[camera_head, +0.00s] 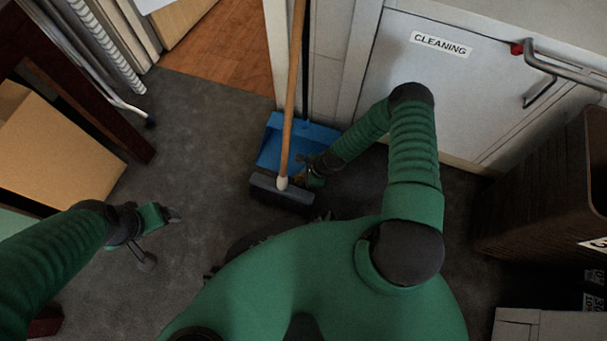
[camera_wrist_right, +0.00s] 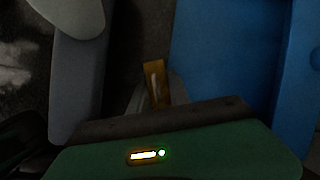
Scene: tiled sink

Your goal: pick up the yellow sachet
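The yellow sachet (camera_wrist_right: 155,82) shows in the right wrist view as a narrow amber strip with a pale mark, standing slightly tilted between the fingers of my right gripper (camera_wrist_right: 154,98). The grey fingers converge on its two sides and look closed on it; the view is dark. In the head view my right gripper (camera_head: 300,174) is low beside the broom and the blue dustpan, with a small yellowish patch at it. My left gripper (camera_head: 168,216) is over the bare floor at left; its finger opening is not clear.
A broom with a wooden handle (camera_head: 291,90) and dark head (camera_head: 282,196) stands before the blue dustpan (camera_head: 272,148). A cabinet marked CLEANING (camera_head: 450,85) is behind my right arm. A cardboard box (camera_head: 60,150) is at left, a brown crate (camera_head: 540,190) at right. Grey floor (camera_head: 200,130) is clear left of centre.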

